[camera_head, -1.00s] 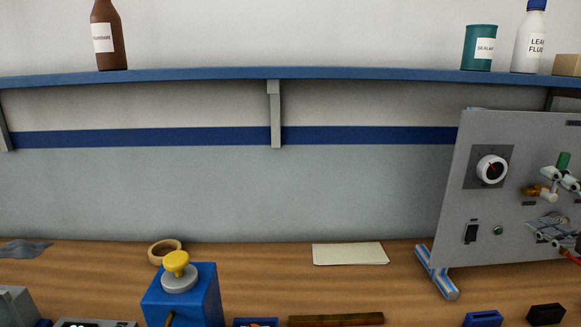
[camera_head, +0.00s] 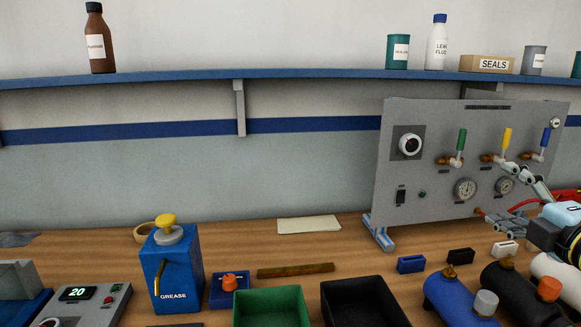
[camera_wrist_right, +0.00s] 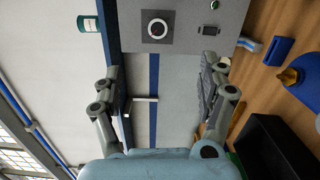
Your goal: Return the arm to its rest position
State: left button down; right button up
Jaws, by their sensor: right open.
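My right gripper (camera_head: 495,197) is at the right edge of the head view, in front of the lower right part of a grey valve panel (camera_head: 432,203). Its two jointed fingers are spread apart with nothing between them. In the right wrist view the open gripper (camera_wrist_right: 162,82) shows wall and shelf between its fingers, with the panel (camera_wrist_right: 180,58) at the top. The rest of the right arm is mostly cut off by the frame. My left gripper is in neither view.
The bench holds a blue grease dispenser (camera_head: 183,278), a green bin (camera_head: 272,300), a black bin (camera_head: 360,299) and a blue cylinder (camera_head: 450,300). A shelf (camera_head: 300,74) with bottles runs along the wall.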

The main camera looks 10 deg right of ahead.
jog(key=s+a+f+m+g+h, duration=0.35)
jog(key=s+f+m+g, duration=0.45)
jog(key=s+f+m, duration=0.3)
jog(key=s+a+f+m+g+y, duration=0.2)
jog(key=s+a+g+y, duration=0.15)
jog(key=a, duration=0.45)
jog(key=s+a+f+m+g+y, duration=0.25)
jog(key=s+a, duration=0.25)
jog(key=a, duration=0.4)
jog(key=s+d+f+g+b, duration=0.2)
jog(key=f+b, duration=0.9)
jog(key=f, duration=2.7)
pick_arm(q)
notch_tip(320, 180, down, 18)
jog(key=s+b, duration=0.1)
jog(key=b, duration=0.6)
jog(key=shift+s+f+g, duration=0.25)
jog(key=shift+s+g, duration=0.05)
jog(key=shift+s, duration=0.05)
pick_arm(e)
jog(key=s+d+f, duration=0.2)
jog(key=s+f, duration=1.7)
jog(key=f, duration=0.3)
jog(key=shift+f+m+g, duration=0.3)
jog(key=shift+f+m, duration=0.05)
